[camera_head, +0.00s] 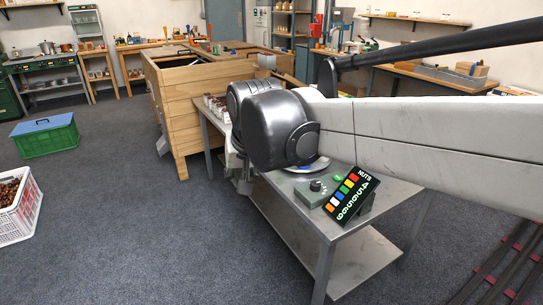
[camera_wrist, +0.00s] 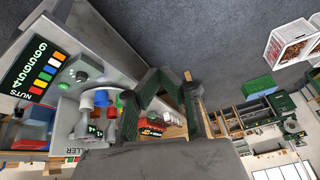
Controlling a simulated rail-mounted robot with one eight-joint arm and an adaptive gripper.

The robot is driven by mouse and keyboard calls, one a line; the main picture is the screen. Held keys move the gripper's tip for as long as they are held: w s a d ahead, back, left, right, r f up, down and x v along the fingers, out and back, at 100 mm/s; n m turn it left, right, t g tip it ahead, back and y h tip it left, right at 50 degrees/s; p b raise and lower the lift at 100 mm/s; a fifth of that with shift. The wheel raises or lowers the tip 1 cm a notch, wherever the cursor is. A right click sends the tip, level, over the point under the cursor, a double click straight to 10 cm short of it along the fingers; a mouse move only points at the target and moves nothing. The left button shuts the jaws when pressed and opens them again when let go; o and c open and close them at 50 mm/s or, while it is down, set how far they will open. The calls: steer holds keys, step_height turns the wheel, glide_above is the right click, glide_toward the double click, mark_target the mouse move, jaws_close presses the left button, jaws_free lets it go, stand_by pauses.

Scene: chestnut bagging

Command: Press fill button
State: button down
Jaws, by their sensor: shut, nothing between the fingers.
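A grey control box (camera_head: 312,191) with a black knob stands on the metal table. A round green button (camera_head: 338,178) shows at its back edge, beside the NUTS panel; in the wrist view the green button (camera_wrist: 64,86) is at the left, near the knob. The black NUTS panel (camera_head: 351,196) has coloured squares and digits, and also shows in the wrist view (camera_wrist: 38,66). My gripper (camera_head: 243,186) is shut and empty, left of the box and apart from it, partly hidden by my wrist. Its dark fingers (camera_wrist: 167,84) fill the middle of the wrist view.
The metal table (camera_head: 340,235) has bare room at its front. Blue, red and green parts (camera_wrist: 102,98) stand beside the control box in the wrist view. A wooden bin (camera_head: 185,85) stands behind. A green crate (camera_head: 46,136) and a white basket (camera_head: 18,207) are on the floor.

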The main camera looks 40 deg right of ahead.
steer(key=w+d+m+g+p, duration=0.1)
steer(key=w+d+m, duration=0.3)
steer(key=d, duration=0.8)
steer(key=w+d+m+g+p, duration=0.15)
steer(key=w+d+m, duration=0.25)
steer(key=d, duration=0.7)
steer(key=s+d+f+m+g, duration=0.1)
steer(key=s+d+f+m, duration=0.1)
steer(key=d, duration=1)
steer(key=s+d+f+m+g+y+p, duration=0.1)
steer(key=d+f+m, duration=0.3)
steer(key=d, duration=0.8)
step_height(320, 180, down, 2)
steer(key=shift+s+f, duration=0.2)
steer(key=shift+s, duration=0.4)
steer(key=shift+d, duration=0.1)
steer(key=f, duration=1.4)
steer(key=shift+w+b, duration=0.2)
steer(key=shift+b, duration=0.15)
